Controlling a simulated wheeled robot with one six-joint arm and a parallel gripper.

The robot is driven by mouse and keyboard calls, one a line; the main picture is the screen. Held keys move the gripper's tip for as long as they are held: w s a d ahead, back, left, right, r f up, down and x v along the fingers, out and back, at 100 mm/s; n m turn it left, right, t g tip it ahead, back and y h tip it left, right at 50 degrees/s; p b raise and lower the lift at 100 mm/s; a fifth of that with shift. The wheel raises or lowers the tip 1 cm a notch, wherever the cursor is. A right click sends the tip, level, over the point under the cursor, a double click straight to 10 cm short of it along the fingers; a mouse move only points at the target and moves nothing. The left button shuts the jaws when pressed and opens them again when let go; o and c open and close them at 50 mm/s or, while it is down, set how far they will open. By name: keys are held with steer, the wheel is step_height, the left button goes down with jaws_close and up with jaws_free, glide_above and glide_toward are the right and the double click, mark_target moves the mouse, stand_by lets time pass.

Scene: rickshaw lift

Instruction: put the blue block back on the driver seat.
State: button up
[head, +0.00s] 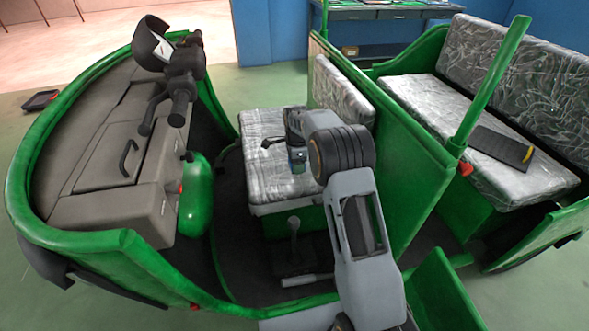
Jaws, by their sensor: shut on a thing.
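The driver seat (262,128) is a grey, plastic-wrapped cushion with a small backrest (341,88), in the middle of the green rickshaw. My gripper (297,160) is over the seat's right half, pointing down, with my arm reaching in from the lower right. It is shut on a small dark bluish piece, which I take to be the blue block. The fingers and arm hide most of it. I cannot tell whether it touches the cushion.
A green partition (410,150) and post (490,85) stand right of the driver seat. A dark flat case (500,147) lies on the rear bench (425,95). Handlebars (180,85) and a lever (293,235) stand left and in front. A blue table (385,12) is behind.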

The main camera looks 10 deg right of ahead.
steer(key=shift+w+f, duration=0.6)
steer(key=shift+f, duration=0.15)
steer(key=shift+w+f, duration=0.15)
steer(key=shift+f, duration=0.65)
steer(key=shift+w+f, duration=0.15)
steer(key=shift+f, duration=0.65)
steer(key=shift+f, duration=0.2)
steer(key=o, duration=0.8)
steer(key=shift+o, duration=0.2)
